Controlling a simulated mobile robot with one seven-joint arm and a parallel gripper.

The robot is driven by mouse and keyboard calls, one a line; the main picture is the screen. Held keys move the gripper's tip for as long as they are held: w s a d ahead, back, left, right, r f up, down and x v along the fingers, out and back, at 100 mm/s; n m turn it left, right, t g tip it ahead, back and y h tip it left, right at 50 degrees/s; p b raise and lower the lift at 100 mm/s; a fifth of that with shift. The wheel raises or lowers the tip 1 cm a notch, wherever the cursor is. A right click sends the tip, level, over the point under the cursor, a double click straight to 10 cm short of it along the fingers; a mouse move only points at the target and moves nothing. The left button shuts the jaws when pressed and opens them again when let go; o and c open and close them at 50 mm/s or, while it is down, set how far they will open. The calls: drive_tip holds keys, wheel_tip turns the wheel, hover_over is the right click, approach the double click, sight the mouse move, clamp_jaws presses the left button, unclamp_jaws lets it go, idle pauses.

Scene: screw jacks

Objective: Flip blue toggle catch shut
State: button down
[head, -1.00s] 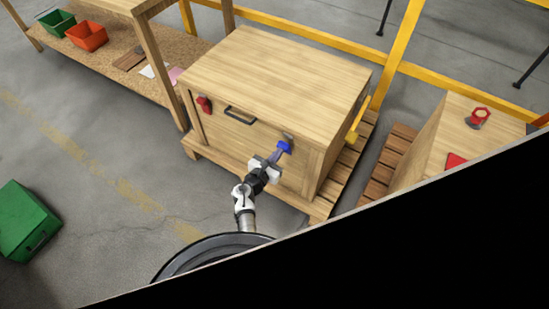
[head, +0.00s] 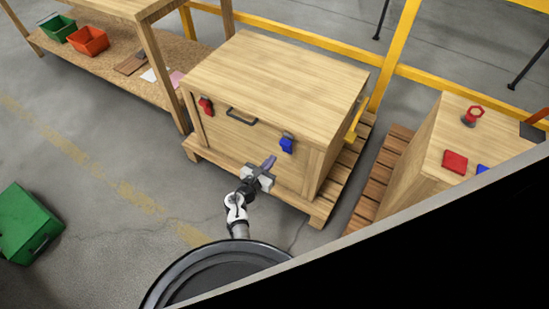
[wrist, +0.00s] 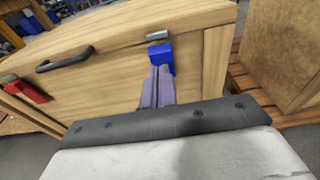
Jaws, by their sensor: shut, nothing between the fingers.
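The blue toggle catch (head: 287,145) is on the front face of the wooden crate (head: 275,65), near its right end. It hangs below a small metal piece, and its lever lies close to the face. In the wrist view the blue catch (wrist: 160,58) is just beyond my fingertips. My gripper (head: 270,161) is shut and empty, in front of the crate and a little below and left of the catch. In the head view a gap shows between fingers and catch; in the wrist view the fingers (wrist: 161,70) overlap its lower edge.
A red catch (head: 206,106) and a dark handle (head: 241,116) are on the same face, to the left. The crate stands on a pallet (head: 318,218). A wooden box (head: 430,150) stands at right. Floor in front is clear.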

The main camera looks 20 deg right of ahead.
drive_tip(key=s+a+r, duration=0.3)
drive_tip(key=a+r, duration=0.1)
idle(0.7)
